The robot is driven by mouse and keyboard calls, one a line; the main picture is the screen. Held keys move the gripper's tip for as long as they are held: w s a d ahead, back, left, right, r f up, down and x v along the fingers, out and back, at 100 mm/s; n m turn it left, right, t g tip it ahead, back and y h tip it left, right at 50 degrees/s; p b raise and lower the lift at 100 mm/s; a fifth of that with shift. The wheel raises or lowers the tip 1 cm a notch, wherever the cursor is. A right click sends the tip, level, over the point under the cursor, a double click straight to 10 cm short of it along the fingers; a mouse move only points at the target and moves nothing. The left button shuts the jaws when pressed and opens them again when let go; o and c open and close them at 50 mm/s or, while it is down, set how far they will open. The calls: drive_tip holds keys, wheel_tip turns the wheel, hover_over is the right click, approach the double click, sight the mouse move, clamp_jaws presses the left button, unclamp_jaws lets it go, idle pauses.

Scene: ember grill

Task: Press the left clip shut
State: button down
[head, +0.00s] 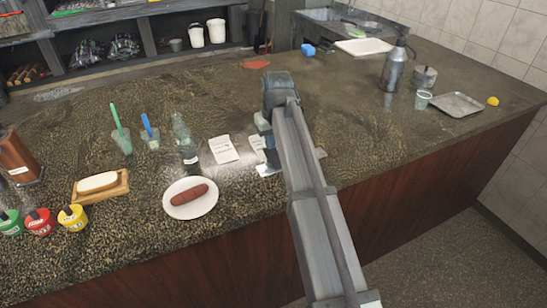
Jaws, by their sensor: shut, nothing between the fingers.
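I cannot make out the left clip; no clip shows clearly in the head view. My gripper (270,163) points down over the middle of the counter, partly hidden behind my own arm. It is shut, with nothing seen between its fingers. It is just right of a printed white slip (222,149), with a second slip (256,142) partly hidden behind it. A small pale item (266,171) lies at or under the fingertips; I cannot tell what it is or whether they touch it.
Left of the slips stand a clear bottle (185,140) and cups with green (117,116) and blue (147,126) sticks. A plate (176,212) with a sausage (192,195) is near the front edge. A bun (98,182) lies on a board (119,192). The counter behind is mostly clear.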

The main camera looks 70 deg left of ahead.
drive_tip(key=shift+f, duration=1.15)
idle(0.7)
drive_tip(key=shift+r, duration=0.15)
drive_tip(key=shift+r, duration=2.9)
